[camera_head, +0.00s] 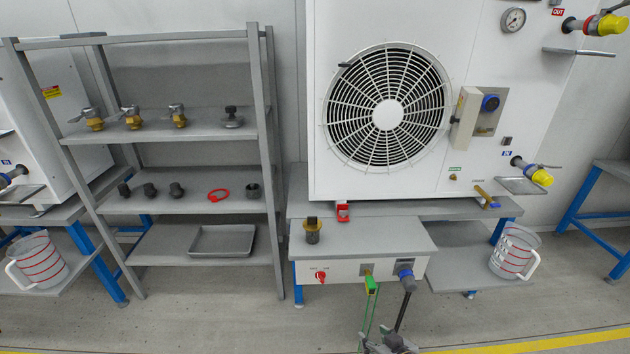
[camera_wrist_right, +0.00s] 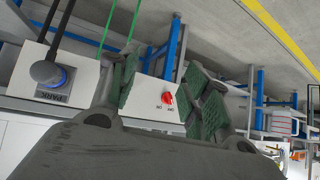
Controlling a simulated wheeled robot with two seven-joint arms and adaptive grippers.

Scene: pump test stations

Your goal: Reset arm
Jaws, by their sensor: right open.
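My right gripper (camera_head: 388,343) shows at the bottom edge of the head view, in front of and below the control box. In the right wrist view my right gripper (camera_wrist_right: 165,92) is open, its two green-padded fingers apart with nothing between them. Beyond the fingers is the control box (camera_head: 340,270) with its red rotary switch (camera_head: 320,277), also seen in the wrist view (camera_wrist_right: 167,98). A dark plug (camera_head: 407,281) with a blue ring sits at the box's right socket; the wrist view shows this plug (camera_wrist_right: 48,73) beside a PARK label. My left gripper is not in view.
A green connector (camera_head: 371,286) with green leads hangs from the box. A brass fitting (camera_head: 312,231) stands on the bench top. A white fan unit (camera_head: 470,60) is behind. A grey shelf (camera_head: 180,206) with fittings stands left; a measuring jug (camera_head: 514,252) stands right.

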